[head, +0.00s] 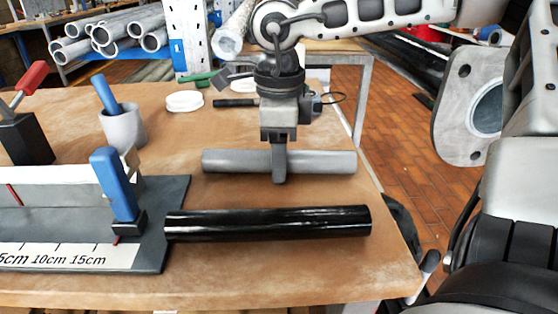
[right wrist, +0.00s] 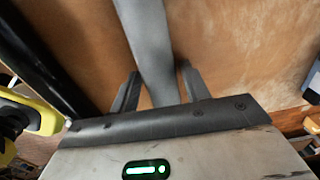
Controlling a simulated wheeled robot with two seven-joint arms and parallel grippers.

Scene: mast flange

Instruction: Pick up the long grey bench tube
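The long grey tube (head: 325,161) lies on the wooden bench, left to right in the head view, behind a glossy black tube (head: 270,222). My right gripper (head: 279,172) points down over the middle of the grey tube, with the near finger in front of it. In the right wrist view the grey tube (right wrist: 152,50) runs between the two fingers of the right gripper (right wrist: 158,75). The fingers stand apart on either side, and a gap shows at the right finger, so it looks open around the tube. My left gripper is not in view.
A dark measuring fixture (head: 155,235) with a blue-handled clamp (head: 113,185) stands left, by the black tube's end. A grey cup (head: 124,128), a white ring (head: 184,101) and a red-handled tool (head: 25,135) stand behind. The bench's right edge is close to the tubes.

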